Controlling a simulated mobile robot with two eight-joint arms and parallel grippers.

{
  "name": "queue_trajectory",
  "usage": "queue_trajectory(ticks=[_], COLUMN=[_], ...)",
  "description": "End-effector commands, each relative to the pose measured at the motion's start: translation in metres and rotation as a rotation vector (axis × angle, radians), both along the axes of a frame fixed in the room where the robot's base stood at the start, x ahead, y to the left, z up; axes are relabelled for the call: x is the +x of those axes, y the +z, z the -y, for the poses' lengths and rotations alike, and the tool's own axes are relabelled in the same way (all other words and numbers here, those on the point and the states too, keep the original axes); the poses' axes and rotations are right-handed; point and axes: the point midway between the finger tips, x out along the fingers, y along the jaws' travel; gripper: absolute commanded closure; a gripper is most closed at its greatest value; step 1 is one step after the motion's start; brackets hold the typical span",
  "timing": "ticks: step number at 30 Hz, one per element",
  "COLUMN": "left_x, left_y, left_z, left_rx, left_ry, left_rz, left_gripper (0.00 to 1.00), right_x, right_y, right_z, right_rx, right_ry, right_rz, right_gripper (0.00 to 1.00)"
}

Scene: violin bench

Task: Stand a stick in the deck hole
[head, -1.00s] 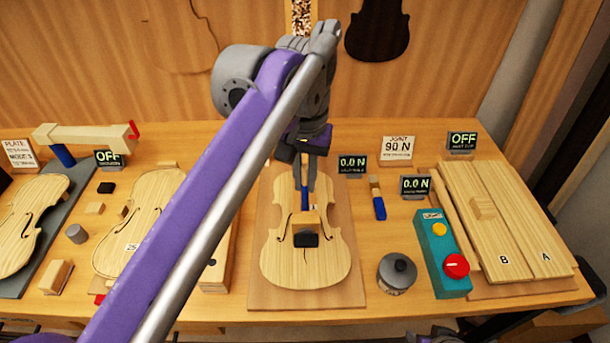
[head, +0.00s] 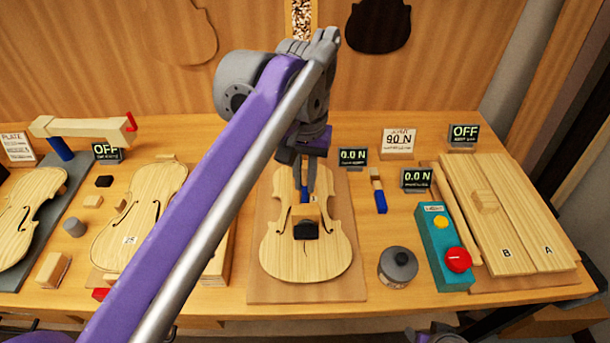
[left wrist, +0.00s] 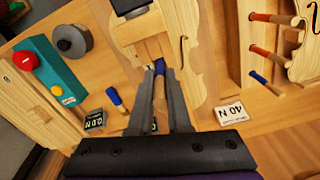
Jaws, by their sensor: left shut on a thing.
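My left gripper (head: 308,184) is shut on a blue-ended stick (head: 304,195) above the upper half of a pale violin plate (head: 283,262). In the left wrist view the fingertips (left wrist: 160,73) close around the stick's blue end (left wrist: 159,66), right at the edge of a pale wooden block. That block (head: 305,213) sits on the plate, with a black piece (head: 306,231) at its near side. The stick's far end and any hole are hidden, so I cannot tell whether it is in one. My right gripper is not clearly visible.
Several sticks (left wrist: 270,52) lie in a wooden rack in the left wrist view. Boards A and B (head: 515,220) fill the right side.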

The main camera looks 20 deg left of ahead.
Motion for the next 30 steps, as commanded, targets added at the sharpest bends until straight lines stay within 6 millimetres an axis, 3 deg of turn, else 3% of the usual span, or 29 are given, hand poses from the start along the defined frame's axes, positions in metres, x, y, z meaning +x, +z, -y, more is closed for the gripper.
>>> queue_trajectory(ticks=[30], left_x=[0.000], left_y=[-0.026], left_z=[0.000], left_rx=[0.000], left_ry=[0.000], left_rz=[0.000], left_gripper=[1.00], right_x=[-0.002], right_y=[-0.014], right_z=[0.000], right_rx=[0.000], right_ry=[0.000], right_rz=[-0.005], right_gripper=[0.50])
